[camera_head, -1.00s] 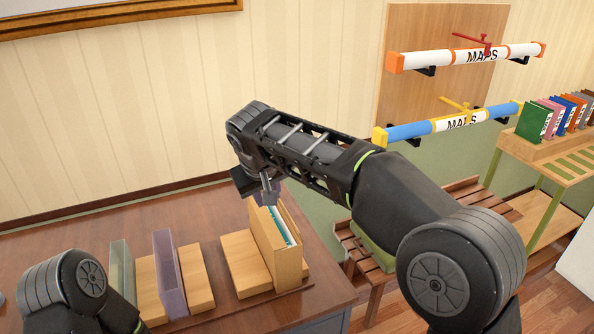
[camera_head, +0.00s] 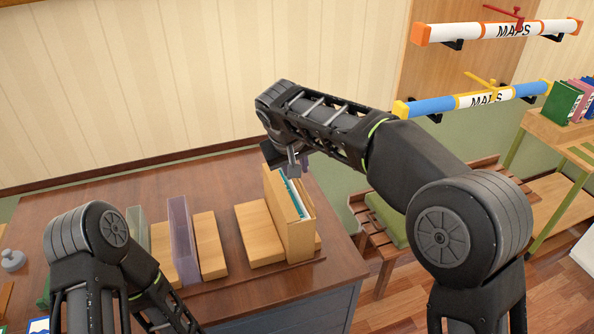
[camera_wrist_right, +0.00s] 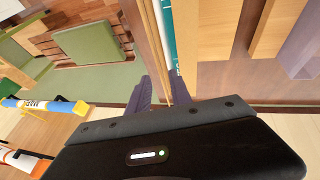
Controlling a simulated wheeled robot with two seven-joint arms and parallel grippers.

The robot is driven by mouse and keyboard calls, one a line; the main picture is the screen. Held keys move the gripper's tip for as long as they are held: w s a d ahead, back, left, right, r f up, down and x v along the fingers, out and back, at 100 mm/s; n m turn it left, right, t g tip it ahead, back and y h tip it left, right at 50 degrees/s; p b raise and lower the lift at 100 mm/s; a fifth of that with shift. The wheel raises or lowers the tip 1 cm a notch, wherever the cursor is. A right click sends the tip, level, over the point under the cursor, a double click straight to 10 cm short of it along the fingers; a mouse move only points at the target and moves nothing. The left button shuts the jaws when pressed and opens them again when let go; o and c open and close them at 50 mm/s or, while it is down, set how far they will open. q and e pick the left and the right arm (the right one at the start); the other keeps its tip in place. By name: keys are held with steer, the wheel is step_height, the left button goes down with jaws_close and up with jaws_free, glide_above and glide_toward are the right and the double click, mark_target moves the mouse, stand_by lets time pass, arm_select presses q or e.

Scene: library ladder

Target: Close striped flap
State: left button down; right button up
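I see no striped flap in either view. In the head view my right gripper (camera_head: 293,170) is at the top back edge of a wooden file box (camera_head: 301,234), mostly hidden behind its own wrist. In the right wrist view its two purple-grey fingers (camera_wrist_right: 165,92) stand apart, with the box's thin wooden edge (camera_wrist_right: 152,45) showing between them. Whether they touch it I cannot tell. The box stands upright on the desk (camera_head: 110,190) with white and teal papers inside. My left arm reaches in at lower left; its gripper is out of frame.
Wooden blocks (camera_head: 205,245), a purple divider (camera_head: 181,240) and a clear divider (camera_head: 138,235) stand left of the box. A slatted bench with a green cushion (camera_head: 388,222) is right of the desk. Two map tubes (camera_head: 500,32) hang on the wall. A book cart (camera_head: 555,140) stands far right.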

mark_target(299, 180)
steer(key=shift+p+x, duration=0.3)
steer(key=shift+x, duration=1.4)
steer(key=shift+c, duration=0.3)
jaws_close()
